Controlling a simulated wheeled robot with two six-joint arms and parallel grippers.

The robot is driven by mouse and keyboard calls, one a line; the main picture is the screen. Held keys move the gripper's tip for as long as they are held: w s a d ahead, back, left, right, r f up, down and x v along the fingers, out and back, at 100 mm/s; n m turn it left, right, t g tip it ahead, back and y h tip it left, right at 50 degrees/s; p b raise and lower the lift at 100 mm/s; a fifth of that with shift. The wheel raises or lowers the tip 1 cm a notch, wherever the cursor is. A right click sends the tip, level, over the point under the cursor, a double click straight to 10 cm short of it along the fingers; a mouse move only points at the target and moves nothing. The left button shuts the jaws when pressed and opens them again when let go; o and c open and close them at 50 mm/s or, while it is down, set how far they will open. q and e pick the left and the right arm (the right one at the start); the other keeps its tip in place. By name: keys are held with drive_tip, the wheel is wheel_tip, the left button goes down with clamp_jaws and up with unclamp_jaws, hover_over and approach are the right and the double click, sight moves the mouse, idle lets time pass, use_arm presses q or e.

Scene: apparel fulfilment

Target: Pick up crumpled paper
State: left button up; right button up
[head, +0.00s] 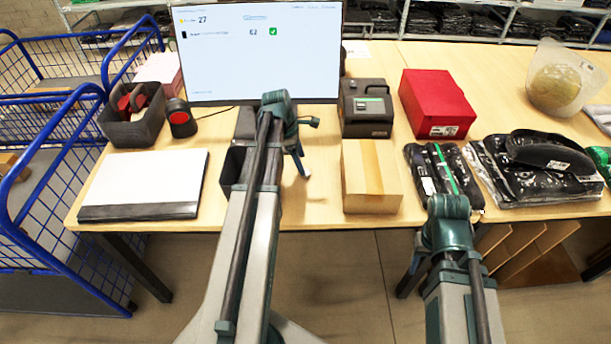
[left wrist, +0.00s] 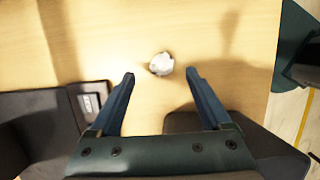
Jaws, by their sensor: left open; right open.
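The crumpled paper (left wrist: 162,64) is a small whitish ball on the wooden table in the left wrist view. My left gripper (left wrist: 159,75) is open above it, with the ball just beyond and between the two fingertips. Nothing is held between the fingers. In the head view my left gripper (head: 298,160) hangs over the table, partly hidden by its arm. A pale spot beside its fingers is too small to identify surely. My right arm's joint shows at the front table edge, but its gripper fingers cannot be made out.
A cardboard box (head: 371,178) stands right of my left gripper. A dark open bin (head: 233,168) is close on its left.

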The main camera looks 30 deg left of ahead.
use_arm(q)
drive_tip(key=b+x, duration=0.3)
drive_tip(key=x, duration=0.1)
drive_tip(key=shift+s+f, duration=0.1)
drive_tip(key=shift+s, duration=0.05)
drive_tip(key=shift+c, duration=0.4)
clamp_jaws()
